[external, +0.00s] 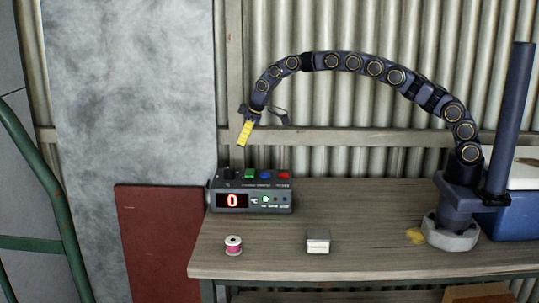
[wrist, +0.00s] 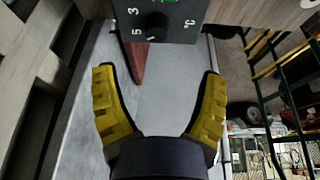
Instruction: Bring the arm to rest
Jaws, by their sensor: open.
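My gripper (external: 245,132) hangs from my curved arm in the external view, above the back left part of the wooden bench and well clear of its top. In the wrist view my gripper (wrist: 160,98) shows two yellow ridged fingers spread apart with nothing between them. My arm arches from its base at the right end of the bench up and over to the left. The control box (external: 250,195) with a red "0" display stands below my gripper, and its dial end (wrist: 157,22) shows at the top of the wrist view.
On the wooden bench (external: 370,225) are a pink spool (external: 233,246) and a small white-topped box (external: 318,241). A blue cooler (external: 515,218) stands behind my base at the right. A red panel (external: 150,240) leans left of the bench. The bench middle is mostly clear.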

